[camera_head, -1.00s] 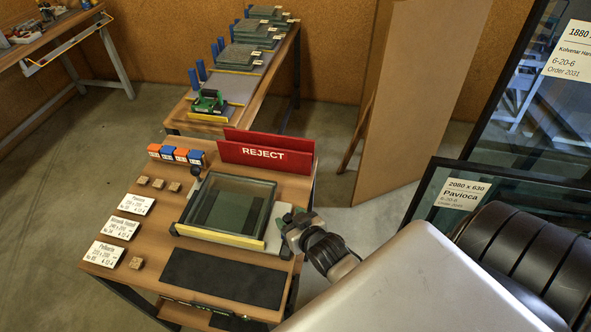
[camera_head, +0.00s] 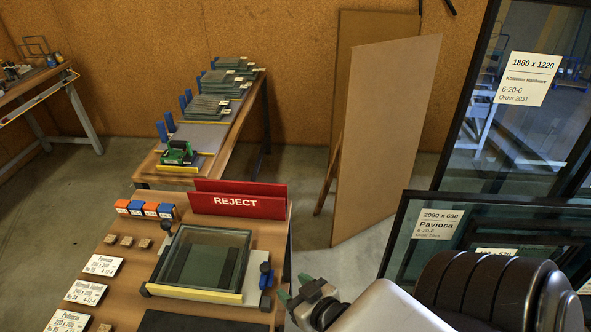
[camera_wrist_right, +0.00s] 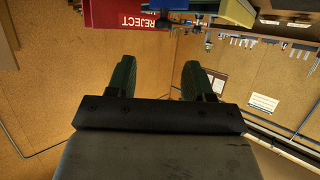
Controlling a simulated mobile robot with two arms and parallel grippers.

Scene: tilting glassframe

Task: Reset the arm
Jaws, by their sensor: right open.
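My right gripper (camera_head: 297,291) has green fingertips and is off the right edge of the near table, apart from the glass frame (camera_head: 203,258). In the right wrist view, my right gripper's two green fingers (camera_wrist_right: 157,80) stand wide apart with nothing between them. My right arm comes in from the lower right of the head view. My left gripper is not in view. The glass frame lies in a holder with a yellow front strip on the near table.
The near table (camera_head: 122,272) bears a red REJECT sign (camera_head: 238,203), label cards (camera_head: 91,263), wooden blocks and small orange and blue boxes. A far table (camera_head: 232,124) holds glass stacks. Framed glass panes (camera_head: 430,252) stand at the right, close to my arm.

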